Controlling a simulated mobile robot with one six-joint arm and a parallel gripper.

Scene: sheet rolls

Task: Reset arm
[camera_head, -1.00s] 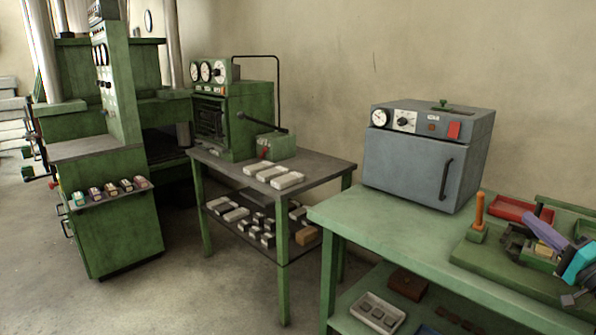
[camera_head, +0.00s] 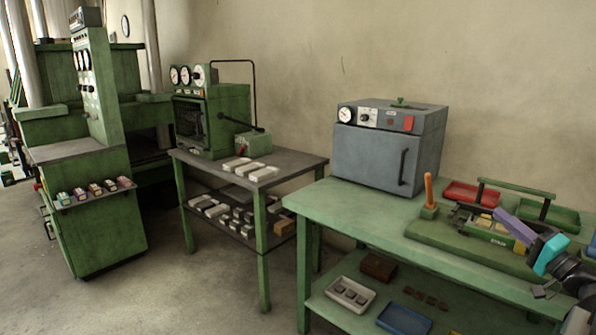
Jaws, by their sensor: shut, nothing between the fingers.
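My arm (camera_head: 549,256), with purple, cyan and black parts, reaches in from the right edge above the front of the green bench (camera_head: 330,207).
A grey oven (camera_head: 375,160) stands on the bench's left. A green fixture plate (camera_head: 432,236), an orange-handled tool (camera_head: 429,192), a red tray (camera_head: 470,194) and a green tray (camera_head: 535,212) lie near my arm. A lower shelf holds a white tray (camera_head: 350,295) and a blue tray (camera_head: 404,319).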

